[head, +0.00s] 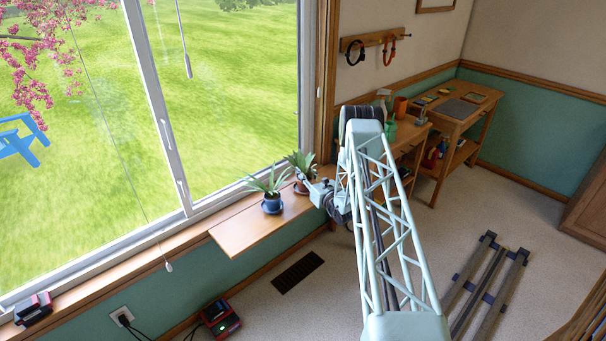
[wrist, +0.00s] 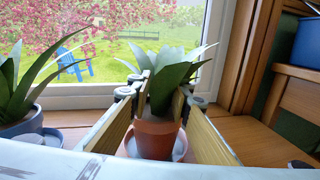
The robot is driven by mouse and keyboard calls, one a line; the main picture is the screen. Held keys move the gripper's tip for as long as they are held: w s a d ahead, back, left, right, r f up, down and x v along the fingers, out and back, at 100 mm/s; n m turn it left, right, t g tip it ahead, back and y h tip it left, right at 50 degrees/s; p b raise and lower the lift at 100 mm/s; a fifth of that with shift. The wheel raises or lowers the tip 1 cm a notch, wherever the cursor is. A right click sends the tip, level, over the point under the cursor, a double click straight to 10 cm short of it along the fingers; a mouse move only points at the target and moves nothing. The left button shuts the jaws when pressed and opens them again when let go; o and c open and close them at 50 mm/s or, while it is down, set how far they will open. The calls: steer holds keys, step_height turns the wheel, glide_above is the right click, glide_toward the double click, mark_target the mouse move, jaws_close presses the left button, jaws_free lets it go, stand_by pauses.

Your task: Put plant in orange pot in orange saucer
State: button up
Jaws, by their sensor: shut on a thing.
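The plant in the orange pot (head: 301,186) stands at the window, on or just above the wooden sill shelf. I cannot tell whether the pot touches what is below.
A second plant in a blue pot (head: 271,203) stands in a blue saucer close by on the left; it also shows in the wrist view (wrist: 22,125). The window is just behind. A wooden workbench (head: 466,104) with tools stands at the back right.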

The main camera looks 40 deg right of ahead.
steer(key=shift+f, duration=0.25)
steer(key=o, duration=1)
steer(key=shift+r, duration=0.15)
steer(key=shift+s, duration=0.15)
steer(key=s, duration=0.4)
steer(key=s+a+p, duration=0.1)
steer(key=s, duration=0.6)
steer(key=shift+s+a, duration=0.3)
steer(key=shift+a, duration=0.1)
steer(key=shift+w+r, duration=0.1)
